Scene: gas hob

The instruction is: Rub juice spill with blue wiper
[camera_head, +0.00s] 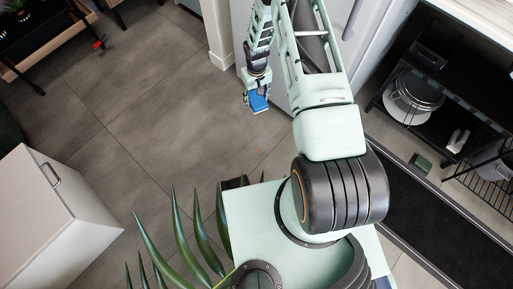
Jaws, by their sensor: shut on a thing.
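My gripper (256,92) hangs at the end of my arm, near the top middle of the head view. It is shut on the blue wiper (260,103), a small flat blue block held below the fingers. The wiper appears over the grey tiled floor, close to a pale cabinet front; I cannot tell its height above the floor. A faint, tiny reddish mark (258,152) shows on the floor below the wiper in the picture. I cannot tell whether it is the juice spill. No other spill is clearly visible.
A white cabinet (55,215) stands at lower left, with plant leaves (178,232) beside my base. A black shelf rack (440,110) with pots is at right, by a dark mat (440,225). A dark table (45,45) is at upper left. Open floor (140,110) lies left of my gripper.

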